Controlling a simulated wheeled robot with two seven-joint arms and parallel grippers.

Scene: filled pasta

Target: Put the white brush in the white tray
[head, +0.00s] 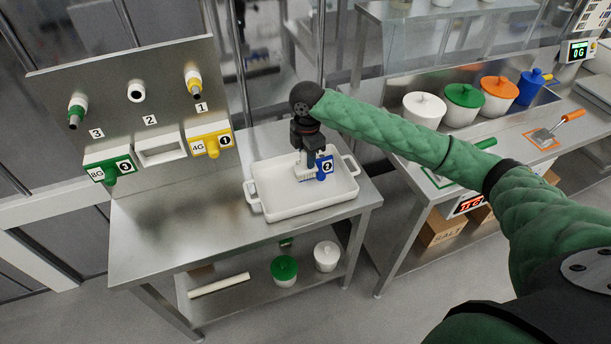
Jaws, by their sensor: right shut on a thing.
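The white tray (272,212) with two side handles stands on the metal table. My right gripper (306,158) reaches down over the tray's middle and points downward. It is shut on a white object (304,173), which looks like the white brush. The gripper hides its upper part. The brush is within the tray's outline; whether it touches the tray floor I cannot tell. A blue piece with a number label (324,168) is right beside the brush; I cannot tell whether they are joined. My left gripper is not in view.
A metal panel (150,75) with numbered pegs and green and yellow holders (208,140) stands behind left; the middle holder (160,150) is empty. Lidded pots (424,110) stand on the right counter. The table's left part (170,220) is clear.

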